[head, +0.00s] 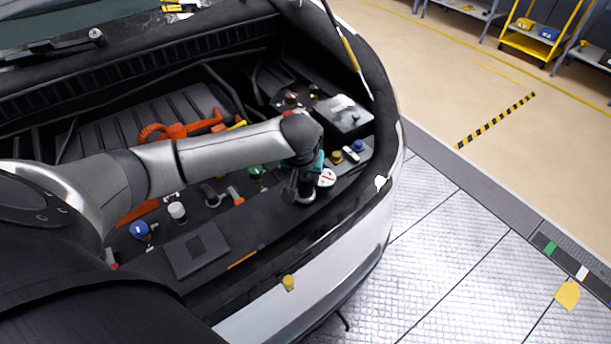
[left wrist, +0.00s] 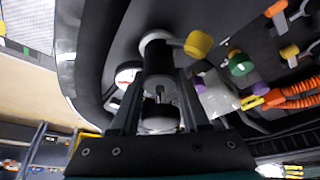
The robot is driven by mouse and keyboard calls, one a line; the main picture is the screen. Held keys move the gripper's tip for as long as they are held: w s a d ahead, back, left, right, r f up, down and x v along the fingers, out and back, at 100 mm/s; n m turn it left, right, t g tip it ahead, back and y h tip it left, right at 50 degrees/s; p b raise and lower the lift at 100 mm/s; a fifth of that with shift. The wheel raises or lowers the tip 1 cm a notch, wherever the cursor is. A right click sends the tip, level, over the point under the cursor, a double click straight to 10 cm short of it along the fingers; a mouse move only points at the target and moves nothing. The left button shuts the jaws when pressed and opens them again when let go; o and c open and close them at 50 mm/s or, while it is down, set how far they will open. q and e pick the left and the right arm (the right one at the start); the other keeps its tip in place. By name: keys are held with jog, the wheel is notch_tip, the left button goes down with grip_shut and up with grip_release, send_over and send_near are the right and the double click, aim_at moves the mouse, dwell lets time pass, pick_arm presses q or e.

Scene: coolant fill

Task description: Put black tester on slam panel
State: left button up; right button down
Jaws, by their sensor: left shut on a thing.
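My left gripper (left wrist: 158,85) is shut on the black tester (left wrist: 157,62), a dark cylinder held between its two fingers in the left wrist view. In the head view the left gripper (head: 303,188) points down over the right part of the slam panel (head: 275,224), the dark strip along the front of the engine bay. The wrist and fingers hide most of the tester there. I cannot tell whether the tester touches the panel. My right gripper is not in view.
A white round gauge-like disc (head: 326,177) is close beside the left gripper. Yellow (head: 337,157), blue (head: 358,146) and green (head: 256,173) caps stand nearby. A flat dark square (head: 195,252) lies to the left. A raised battery-like box (head: 343,115) stands behind.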

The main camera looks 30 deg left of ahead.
pick_arm(q)
jog(key=o, duration=1.1)
jog(key=shift+c, duration=0.2)
jog(key=p+v, duration=0.2)
jog(key=v, duration=1)
jog(key=shift+p, duration=0.3)
jog(key=shift+s+r, duration=0.1)
